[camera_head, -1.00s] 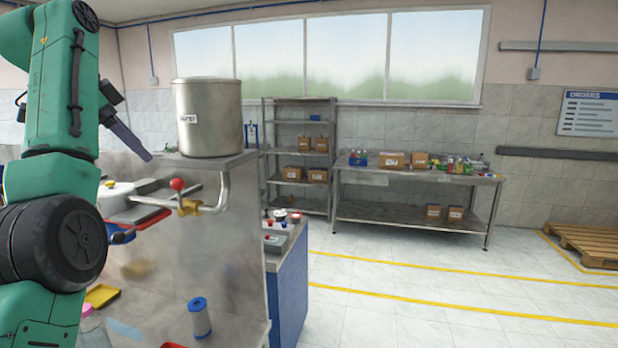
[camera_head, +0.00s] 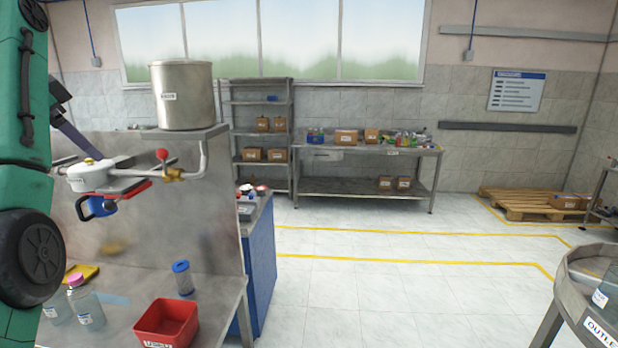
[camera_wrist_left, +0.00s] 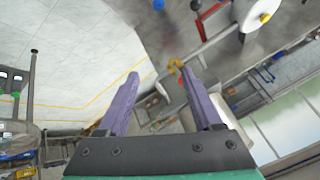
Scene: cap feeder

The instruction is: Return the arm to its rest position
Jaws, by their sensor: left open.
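My left arm (camera_head: 22,150) is raised along the left edge of the head view. A purple finger of my left gripper (camera_head: 80,140) shows beside the steel panel, just above the white round device with a red tray. In the left wrist view my left gripper (camera_wrist_left: 162,82) has its two purple fingers spread apart, with nothing between them. My right arm and gripper are out of the picture.
A steel pot (camera_head: 184,95) stands on the ledge, with a red-knobbed valve (camera_head: 165,165) below it. On the bench are clear bottles (camera_head: 86,305), a blue-capped cylinder (camera_head: 183,278) and a red bin (camera_head: 166,325). A round outlet table (camera_head: 585,285) stands at right. The middle floor is clear.

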